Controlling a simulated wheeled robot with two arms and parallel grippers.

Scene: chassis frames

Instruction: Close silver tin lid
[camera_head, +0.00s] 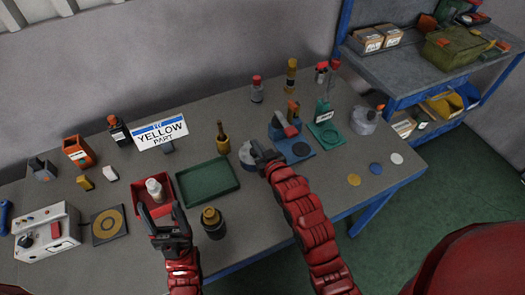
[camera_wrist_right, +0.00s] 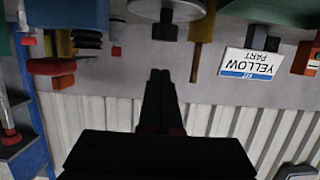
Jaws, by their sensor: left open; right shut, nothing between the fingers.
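A round silver-grey tin (camera_head: 247,157) stands on the table right of the green tray, partly hidden by my right gripper. Whether its lid is open or shut cannot be made out. My right gripper (camera_head: 262,152) is shut and empty, just beside or over the tin's right side. In the right wrist view, which is upside down, the shut fingers (camera_wrist_right: 160,74) point toward a silver round body (camera_wrist_right: 168,10) at the top edge, apart from it in the picture. My left gripper (camera_head: 165,222) is open and empty, in front of the red tray.
A green tray (camera_head: 208,201), a red tray (camera_head: 144,207) with a white bottle, and a black jar (camera_head: 212,223) lie to the left. A blue fixture (camera_head: 290,140) stands close to the right of the tin. A yellow-part sign (camera_head: 161,134) stands behind. The front right table is mostly clear.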

